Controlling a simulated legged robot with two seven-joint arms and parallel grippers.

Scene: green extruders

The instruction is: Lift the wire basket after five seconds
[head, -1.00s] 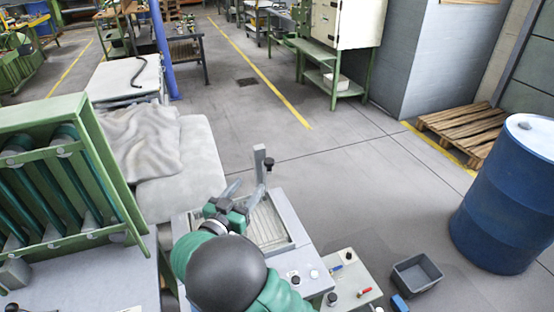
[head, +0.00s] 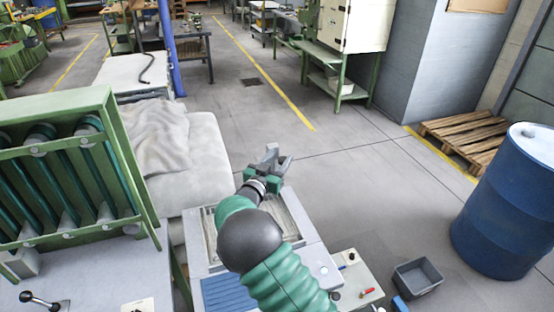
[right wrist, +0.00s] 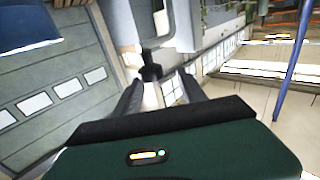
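I cannot make out a wire basket for certain. A grey machine (head: 314,240) stands in front of me in the head view, with a shallow ridged tray (head: 293,213) in its top, partly hidden by my right arm. A grey upright with a black knob rises at its far end; the black knob (right wrist: 151,68) shows in the right wrist view. My right gripper (head: 271,160) is at this upright. In the right wrist view its fingers (right wrist: 158,92) are apart, with the knob between or just beyond them; contact is unclear. My left gripper is out of view.
A green rack (head: 60,180) stands on a grey bench at left. A pale covered block (head: 195,160) lies behind it. At right are a grey bin (head: 418,276), a blue drum (head: 505,205) and a wooden pallet (head: 465,135). The floor between is open.

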